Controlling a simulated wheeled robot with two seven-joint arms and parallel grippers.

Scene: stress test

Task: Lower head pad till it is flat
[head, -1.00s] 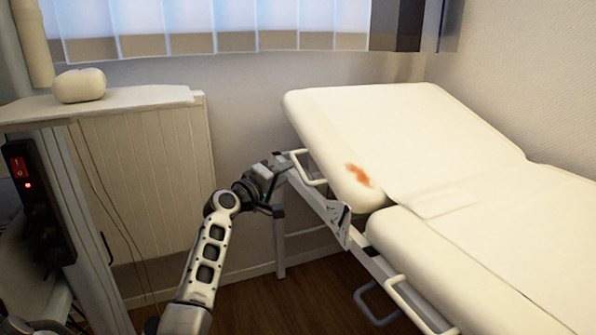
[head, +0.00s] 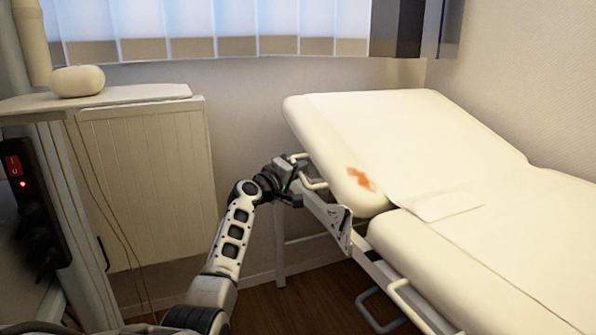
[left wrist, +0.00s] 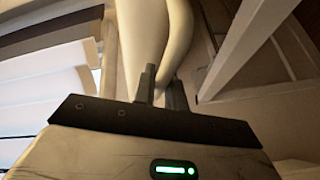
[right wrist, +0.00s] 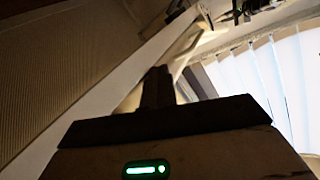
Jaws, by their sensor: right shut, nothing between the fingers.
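The cream head pad (head: 400,130) of the couch is tilted, its far end raised above the flat cream main pad (head: 480,255). An orange-red stain marks its near left edge. A white bar handle (head: 318,185) sits on the frame under the pad's left side. My left gripper (head: 297,170) is at this handle; its fingertips are partly hidden there. In the left wrist view its two fingers (left wrist: 162,88) stand slightly apart in front of a cream surface; whether the handle is between them is unclear. My right gripper (right wrist: 157,88) is shut and empty, outside the head view.
A white cabinet (head: 145,185) and a shelf (head: 120,97) with a rounded cream object (head: 77,81) stand at left. A power strip (head: 35,205) with a red light hangs there. Window blinds (head: 210,30) are behind. A lower handle (head: 372,312) juts out beside the couch. Wooden floor shows between.

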